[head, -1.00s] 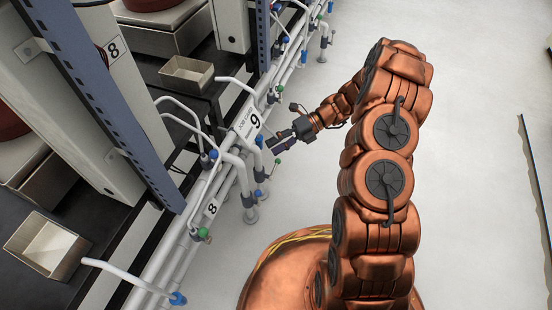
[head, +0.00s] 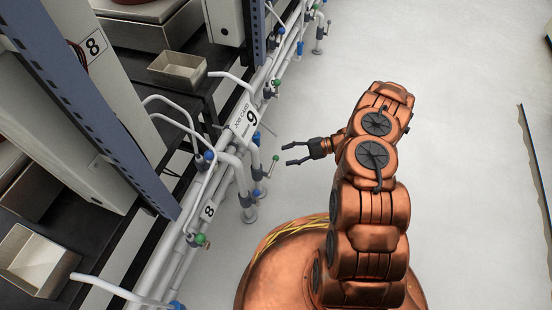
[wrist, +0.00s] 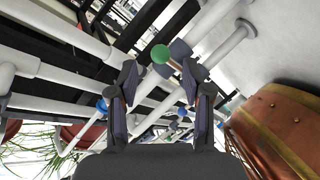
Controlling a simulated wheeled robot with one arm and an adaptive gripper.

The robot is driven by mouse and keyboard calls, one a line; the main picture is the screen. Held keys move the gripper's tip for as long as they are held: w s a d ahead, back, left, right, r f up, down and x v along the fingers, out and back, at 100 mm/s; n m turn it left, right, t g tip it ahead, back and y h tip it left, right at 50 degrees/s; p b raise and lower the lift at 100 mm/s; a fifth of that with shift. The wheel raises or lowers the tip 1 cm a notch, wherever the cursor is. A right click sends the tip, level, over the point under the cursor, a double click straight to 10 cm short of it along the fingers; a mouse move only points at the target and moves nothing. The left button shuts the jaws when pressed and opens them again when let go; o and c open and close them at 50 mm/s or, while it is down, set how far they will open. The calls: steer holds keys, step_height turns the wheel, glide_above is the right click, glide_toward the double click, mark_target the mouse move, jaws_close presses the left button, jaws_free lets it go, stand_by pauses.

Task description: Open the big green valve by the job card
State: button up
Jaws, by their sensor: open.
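The job card (head: 244,116), marked 9, is fixed to the white pipe rack. My gripper (head: 286,155) is open and empty, just right of the pipes and close to the upper green knob in the picture; the depth gap is unclear. In the wrist view a green ball (wrist: 160,54) shows beyond and between my open fingertips (wrist: 160,82), apart from them.
Another green knob (head: 201,240) is by the plate marked 8 (head: 209,210). Blue knobs (head: 209,155) and white pipes crowd the rack. A blue-grey upright (head: 90,110) and metal trays (head: 177,69) stand left. The pale floor (head: 450,130) to the right is mostly clear.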

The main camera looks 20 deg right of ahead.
mark_target(275, 158)
steer(key=b+x, duration=0.2)
steer(key=x, duration=0.3)
steer(key=shift+a+f, duration=0.15)
steer(key=shift+a, duration=0.1)
steer(key=shift+w, duration=0.1)
jaws_close()
stand_by(0.4)
